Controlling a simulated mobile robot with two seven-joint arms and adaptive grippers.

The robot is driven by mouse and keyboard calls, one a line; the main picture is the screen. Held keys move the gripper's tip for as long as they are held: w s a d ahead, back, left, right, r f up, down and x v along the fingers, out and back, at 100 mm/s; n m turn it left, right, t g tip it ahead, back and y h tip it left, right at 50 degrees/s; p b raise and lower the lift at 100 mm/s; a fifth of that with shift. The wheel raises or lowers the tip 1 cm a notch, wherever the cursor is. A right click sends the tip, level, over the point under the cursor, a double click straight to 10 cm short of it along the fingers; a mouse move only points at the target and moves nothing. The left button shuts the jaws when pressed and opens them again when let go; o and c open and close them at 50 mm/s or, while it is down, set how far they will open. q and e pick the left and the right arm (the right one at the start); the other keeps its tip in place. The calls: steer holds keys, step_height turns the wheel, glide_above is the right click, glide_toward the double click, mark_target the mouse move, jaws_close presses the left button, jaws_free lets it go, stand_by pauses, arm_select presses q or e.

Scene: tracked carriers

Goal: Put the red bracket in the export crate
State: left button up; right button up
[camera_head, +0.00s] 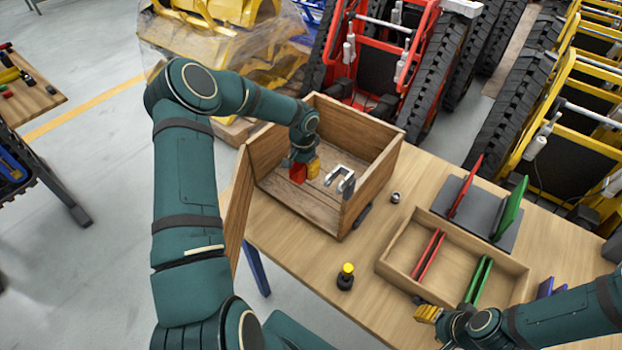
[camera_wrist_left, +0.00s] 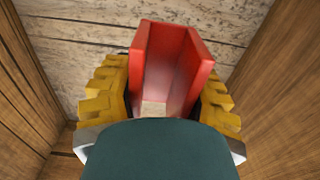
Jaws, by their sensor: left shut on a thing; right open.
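The red bracket (camera_head: 298,173) is a U-shaped channel. It is between the yellow fingers of my left gripper (camera_head: 305,170), which is shut on it inside the wooden export crate (camera_head: 372,183). In the left wrist view the bracket (camera_wrist_left: 172,70) sits between the yellow fingers (camera_wrist_left: 165,95), with the crate's plank floor (camera_wrist_left: 80,45) beyond it and walls at both sides. I cannot tell whether the bracket touches the floor. My right gripper (camera_head: 428,314) is open at the lower right, beside the divided tray, partly hidden by its own arm.
A grey metal clamp-like part (camera_head: 342,180) shows at the crate's right side. A shallow wooden tray (camera_head: 400,262) holds red and green pieces. A grey stand (camera_head: 470,212) carries red and green plates. A yellow-topped black item (camera_head: 345,277) stands on the table (camera_head: 300,270).

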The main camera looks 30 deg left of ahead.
mark_target(305, 186)
arm_select(q)
steer(key=shift+w+f, duration=0.1)
steer(key=shift+f, duration=2.8)
steer(key=shift+f+b, duration=0.2)
steer(key=shift+b, duration=0.2)
steer(key=o, duration=1.3)
steer(key=shift+c, duration=0.2)
step_height(305, 186, up, 12)
steer(key=shift+r+p, duration=0.2)
steer(key=shift+p, duration=0.5)
